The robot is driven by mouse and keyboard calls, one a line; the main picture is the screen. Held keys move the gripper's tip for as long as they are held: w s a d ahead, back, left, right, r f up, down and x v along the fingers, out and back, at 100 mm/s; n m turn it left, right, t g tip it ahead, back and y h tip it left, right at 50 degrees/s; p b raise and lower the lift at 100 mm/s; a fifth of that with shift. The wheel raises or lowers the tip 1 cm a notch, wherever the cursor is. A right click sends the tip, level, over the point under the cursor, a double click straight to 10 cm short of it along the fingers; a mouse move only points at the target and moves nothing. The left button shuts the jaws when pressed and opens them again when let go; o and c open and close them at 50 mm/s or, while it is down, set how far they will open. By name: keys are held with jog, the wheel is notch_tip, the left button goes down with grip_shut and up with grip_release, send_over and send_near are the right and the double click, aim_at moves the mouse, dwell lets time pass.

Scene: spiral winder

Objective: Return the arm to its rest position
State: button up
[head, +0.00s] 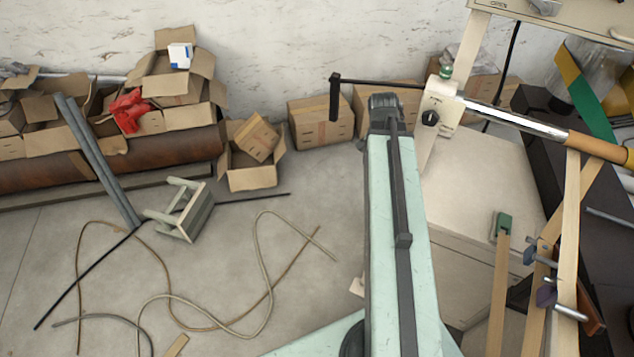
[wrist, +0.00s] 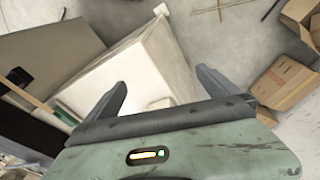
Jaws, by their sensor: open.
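My arm reaches forward in the head view as a long pale green link with a dark joint at its far end, close to the left of the winder's white housing (head: 440,105). My gripper's fingers do not show clearly there. In the wrist view my gripper (wrist: 163,90) is open, with two dark fingers spread wide apart and nothing between them. A pale box-like cabinet (wrist: 135,70) lies behind the fingers, and I cannot tell how far off it is. The winder's black crank (head: 335,97) sticks out left of the arm's end, with a steel shaft (head: 515,118) on the right.
Open cardboard boxes (head: 252,175) stand along the wall, and more boxes (wrist: 285,82) show right of the gripper in the wrist view. A small stool (head: 185,210) lies tipped on the floor near loose hoses (head: 265,245). Wooden bars with clamps (head: 545,275) stand right of my arm.

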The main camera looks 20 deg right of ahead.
jog(key=w+a+n, duration=0.2)
jog(key=a+n, duration=0.2)
jog(key=a, duration=0.6)
jog(key=w+a+n+y, duration=0.1)
jog(key=a+n, duration=0.4)
jog(key=a, duration=0.5)
jog(key=w+a+n+y, duration=0.1)
jog(key=w+a+n, duration=0.2)
jog(key=a, duration=0.7)
jog(key=shift+w+a+f+n+t, duration=0.2)
jog(key=shift+a+n+t, duration=0.15)
jog(key=shift+n, duration=0.35)
jog(key=shift+d, duration=0.1)
